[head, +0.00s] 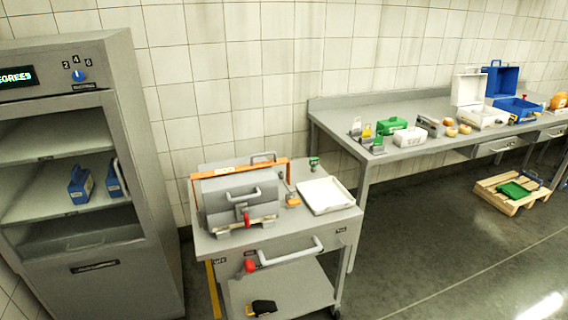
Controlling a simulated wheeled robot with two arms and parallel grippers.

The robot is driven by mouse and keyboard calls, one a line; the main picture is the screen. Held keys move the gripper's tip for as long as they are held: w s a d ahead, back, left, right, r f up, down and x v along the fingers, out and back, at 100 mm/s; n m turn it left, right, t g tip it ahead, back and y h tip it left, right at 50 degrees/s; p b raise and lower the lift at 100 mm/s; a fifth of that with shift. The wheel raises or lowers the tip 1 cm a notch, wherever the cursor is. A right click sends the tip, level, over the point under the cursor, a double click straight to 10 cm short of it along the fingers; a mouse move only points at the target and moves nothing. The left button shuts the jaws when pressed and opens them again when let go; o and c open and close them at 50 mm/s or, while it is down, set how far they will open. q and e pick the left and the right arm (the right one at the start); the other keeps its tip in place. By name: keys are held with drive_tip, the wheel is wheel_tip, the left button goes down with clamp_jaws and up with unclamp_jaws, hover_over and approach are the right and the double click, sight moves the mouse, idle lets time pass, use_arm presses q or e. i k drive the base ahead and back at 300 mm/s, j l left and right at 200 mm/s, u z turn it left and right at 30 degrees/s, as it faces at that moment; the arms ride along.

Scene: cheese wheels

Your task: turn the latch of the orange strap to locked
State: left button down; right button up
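An orange strap (223,170) runs over the grey case (228,196) on the cart and hangs down at both its sides. A small orange part (292,200) sits beside the case on the right; I cannot tell whether it is the strap's latch. A red-handled lever (245,217) stands at the front of the case. The latch position is too small to read. Neither of my grippers shows in this view.
The case stands on a grey cart (343,213) with a white tray (325,195) and a green item (314,163). A front handle (290,254) juts out. A tall cabinet (150,230) is left; a long workbench (320,110) is right.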

sight(292, 201)
drive_tip(key=i+l, duration=0.2)
drive_tip(key=i, duration=0.3)
drive_tip(key=i+l, duration=0.15)
drive_tip(key=i, duration=0.4)
